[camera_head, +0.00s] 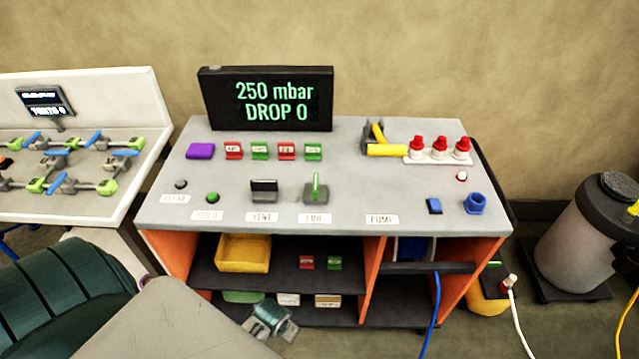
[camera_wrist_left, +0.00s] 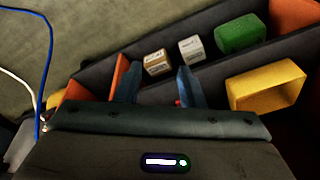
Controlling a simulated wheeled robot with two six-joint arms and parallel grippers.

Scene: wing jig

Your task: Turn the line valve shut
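The line valve (camera_head: 315,190) is on the grey bench top, behind the "LINE" label (camera_head: 315,218). It has a thin green lever standing up from a dark grey base. A similar vent valve (camera_head: 264,188) with a black handle is to its left. My left gripper (camera_head: 284,326) is low in front of the bench, below and apart from the line valve. In the left wrist view its two fingers (camera_wrist_left: 157,88) are apart with nothing between them, facing the lower shelves. The valve is not in that view. My right gripper is in neither view.
A display (camera_head: 265,100) reads "250 mbar DROP 0". Red and green clips, a purple block (camera_head: 201,151), a yellow-handled tool (camera_head: 385,150) and red-capped bottles (camera_head: 439,148) stand behind the valves. A yellow bin (camera_head: 243,254) is on the shelf below. The bench's front edge is above my gripper.

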